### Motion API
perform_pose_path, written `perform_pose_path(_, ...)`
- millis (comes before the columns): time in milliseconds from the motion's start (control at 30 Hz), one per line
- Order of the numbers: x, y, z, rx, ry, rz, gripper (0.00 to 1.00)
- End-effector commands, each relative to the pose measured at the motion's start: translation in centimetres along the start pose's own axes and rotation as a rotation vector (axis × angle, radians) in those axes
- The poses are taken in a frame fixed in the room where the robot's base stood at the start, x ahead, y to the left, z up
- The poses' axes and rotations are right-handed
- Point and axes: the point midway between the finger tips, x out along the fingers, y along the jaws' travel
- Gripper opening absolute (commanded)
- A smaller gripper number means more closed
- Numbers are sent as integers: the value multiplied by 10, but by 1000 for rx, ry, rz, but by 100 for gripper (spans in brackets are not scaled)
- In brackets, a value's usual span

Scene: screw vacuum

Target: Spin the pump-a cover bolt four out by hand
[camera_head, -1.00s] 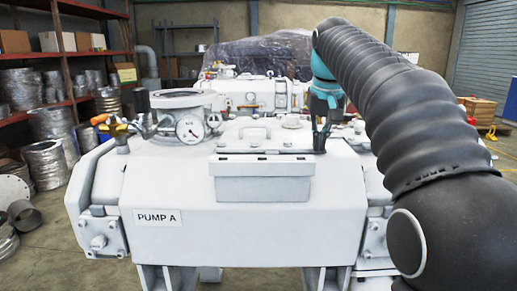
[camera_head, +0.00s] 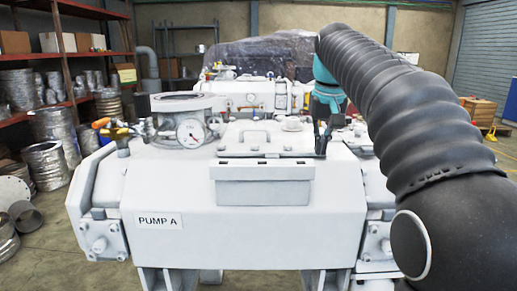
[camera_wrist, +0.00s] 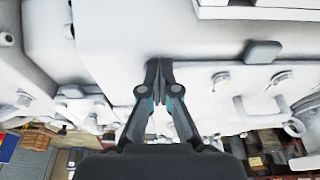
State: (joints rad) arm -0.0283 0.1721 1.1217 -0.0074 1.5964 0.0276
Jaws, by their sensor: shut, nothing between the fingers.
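Pump A (camera_head: 240,235) is a large light-grey housing with a "PUMP A" label on its front. Its flat cover (camera_head: 290,138) with a small handle lies on top. My gripper (camera_head: 321,153) points down at the right end of the cover. In the wrist view my gripper (camera_wrist: 160,66) has its dark fingertips together with nothing between them, close to the grey housing. A bolt head (camera_wrist: 221,79) and another bolt head (camera_wrist: 282,77) show right of the fingers, apart from them. I cannot tell which bolt is number four, nor whether the fingertips touch anything.
A pressure gauge (camera_head: 190,132) and a round open port (camera_head: 181,100) stand left on the pump. A grey box (camera_head: 263,185) juts from the front. A second machine (camera_head: 250,92) is behind. Red shelving (camera_head: 70,60) lines the left side.

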Motion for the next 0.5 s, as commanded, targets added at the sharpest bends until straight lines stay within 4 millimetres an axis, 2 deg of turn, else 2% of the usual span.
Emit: perform_pose_path(500, -1, 6, 1, 0, -2, 0, 0)
